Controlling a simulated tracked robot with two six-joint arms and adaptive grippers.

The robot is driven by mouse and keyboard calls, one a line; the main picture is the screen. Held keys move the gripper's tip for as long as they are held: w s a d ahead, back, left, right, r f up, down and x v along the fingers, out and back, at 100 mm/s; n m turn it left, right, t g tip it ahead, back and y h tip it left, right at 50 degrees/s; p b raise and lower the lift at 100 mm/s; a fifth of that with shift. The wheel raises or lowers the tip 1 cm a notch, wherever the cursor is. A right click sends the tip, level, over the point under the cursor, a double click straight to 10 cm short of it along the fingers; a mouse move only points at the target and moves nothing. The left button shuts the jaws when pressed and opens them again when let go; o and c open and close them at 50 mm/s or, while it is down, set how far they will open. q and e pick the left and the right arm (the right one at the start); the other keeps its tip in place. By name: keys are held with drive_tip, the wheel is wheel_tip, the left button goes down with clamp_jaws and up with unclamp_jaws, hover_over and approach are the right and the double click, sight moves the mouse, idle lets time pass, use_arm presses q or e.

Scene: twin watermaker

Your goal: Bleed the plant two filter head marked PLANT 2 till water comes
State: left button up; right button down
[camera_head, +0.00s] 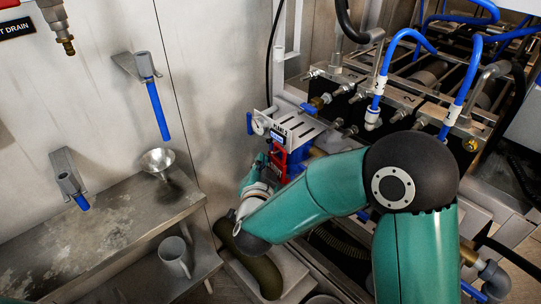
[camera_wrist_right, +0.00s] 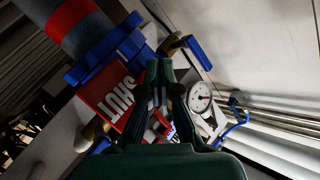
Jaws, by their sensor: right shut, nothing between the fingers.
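In the head view a white slotted bracket (camera_head: 290,125) with a small label, too small to read surely, stands mid-picture. Red and blue valve parts (camera_head: 279,160) sit below it. My right gripper (camera_head: 263,168) is beside these parts, largely hidden by its own wrist. In the right wrist view my right gripper (camera_wrist_right: 158,72) is shut and empty, its fingertips in front of a red plate (camera_wrist_right: 113,92) reading SHUT. A blue-handled valve (camera_wrist_right: 188,47) lies just beyond the tips. I cannot tell if they touch anything. A round white gauge (camera_wrist_right: 200,97) is to their right. No water shows.
A steel bench (camera_head: 100,225) at left carries a funnel (camera_head: 157,160), with a metal jug (camera_head: 175,255) on the shelf below. Hoses and pipes crowd the pump rack (camera_head: 420,80) at right. The wall between is clear.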

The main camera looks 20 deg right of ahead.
drive_tip(key=shift+a, duration=0.2)
drive_tip(key=a, duration=0.1)
drive_tip(key=s+a, duration=0.1)
drive_tip(key=a, duration=0.2)
drive_tip(key=shift+s+a+b, duration=0.3)
drive_tip(key=shift+s, duration=0.1)
idle(0.6)
